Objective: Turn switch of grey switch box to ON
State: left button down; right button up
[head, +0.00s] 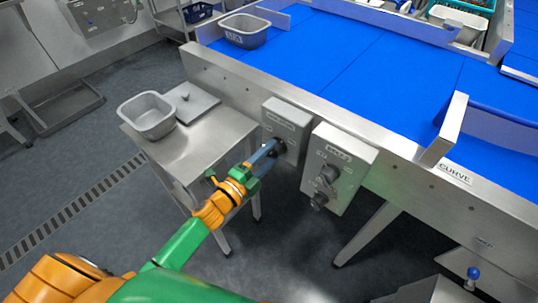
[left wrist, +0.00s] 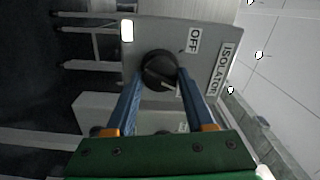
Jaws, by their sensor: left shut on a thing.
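The grey switch box (head: 287,113) is mounted on the near side of the conveyor frame, and it fills the middle of the left wrist view (left wrist: 205,75). It carries the labels ISOLATOR and OFF and a round black rotary switch (left wrist: 158,68). A small white mark shows on the switch edge near my right-hand finger. My left gripper (head: 275,148) reaches the box from the front. In the left wrist view its blue fingers (left wrist: 158,84) are shut on the switch, one on each side. No ON label is readable. My right gripper is not in view.
A second grey box (head: 345,158) with several knobs sits just right of the switch box. A steel side table (head: 205,150) with a grey tub (head: 148,115) stands to the left. The blue conveyor belt (head: 340,55) lies behind, with another tub (head: 245,32) on it.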

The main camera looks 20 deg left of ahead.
pick_arm(q)
jog(key=shift+m+b, duration=0.4)
jog(key=shift+m, duration=1.7)
jog(key=shift+c, duration=1.3)
grip_release()
jog(key=v, duration=0.7)
